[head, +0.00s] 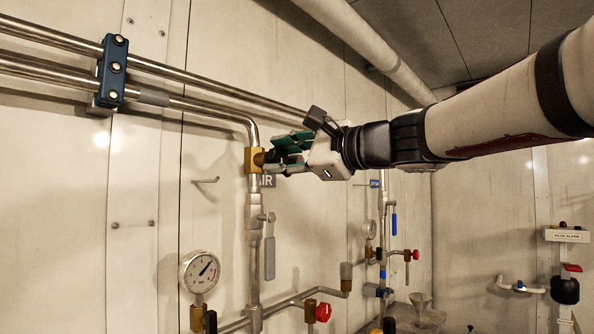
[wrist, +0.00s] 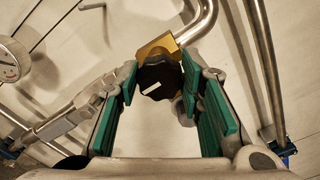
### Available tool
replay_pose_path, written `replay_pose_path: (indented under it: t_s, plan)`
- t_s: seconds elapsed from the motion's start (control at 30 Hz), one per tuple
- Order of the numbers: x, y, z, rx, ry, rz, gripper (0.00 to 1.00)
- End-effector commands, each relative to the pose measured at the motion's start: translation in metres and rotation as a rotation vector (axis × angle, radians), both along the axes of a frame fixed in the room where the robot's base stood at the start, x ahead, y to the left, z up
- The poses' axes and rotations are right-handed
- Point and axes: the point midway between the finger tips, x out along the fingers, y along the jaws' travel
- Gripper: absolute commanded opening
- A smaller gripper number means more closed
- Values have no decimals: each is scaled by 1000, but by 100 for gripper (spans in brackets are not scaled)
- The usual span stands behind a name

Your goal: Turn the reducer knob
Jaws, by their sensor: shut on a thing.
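The reducer knob (wrist: 165,76) is black with a white mark and sits on a brass body (wrist: 157,48) in the wrist view. The mark runs slightly up to the right. In the head view the brass reducer body (head: 251,160) is on the vertical pipe below the bend, and the knob is hidden by my fingers. My gripper (head: 279,153) reaches it from the right. Its green-padded fingers (wrist: 159,80) lie on both sides of the knob, shut on it.
A round pressure gauge (head: 200,271) is at the lower left. A grey lever handle (head: 269,257) hangs below the reducer, with a red valve knob (head: 323,312) lower down. Horizontal pipes (head: 170,76) run along the wall above.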

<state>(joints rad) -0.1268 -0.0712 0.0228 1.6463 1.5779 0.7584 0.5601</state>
Motion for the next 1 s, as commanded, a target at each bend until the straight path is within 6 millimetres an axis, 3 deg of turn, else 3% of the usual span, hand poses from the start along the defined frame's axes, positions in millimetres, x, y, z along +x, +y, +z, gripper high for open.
replay_pose_path:
  t_s: [0.6, 0.63, 0.7, 1.0]
  plan:
    - [0, 1, -1, -28, -34, 2, 6]
    - [0, 1, -1, -29, -33, 2, 36]
    - [0, 1, -1, -28, -34, 2, 52]
    - [0, 0, 0, -28, -34, 1, 53]
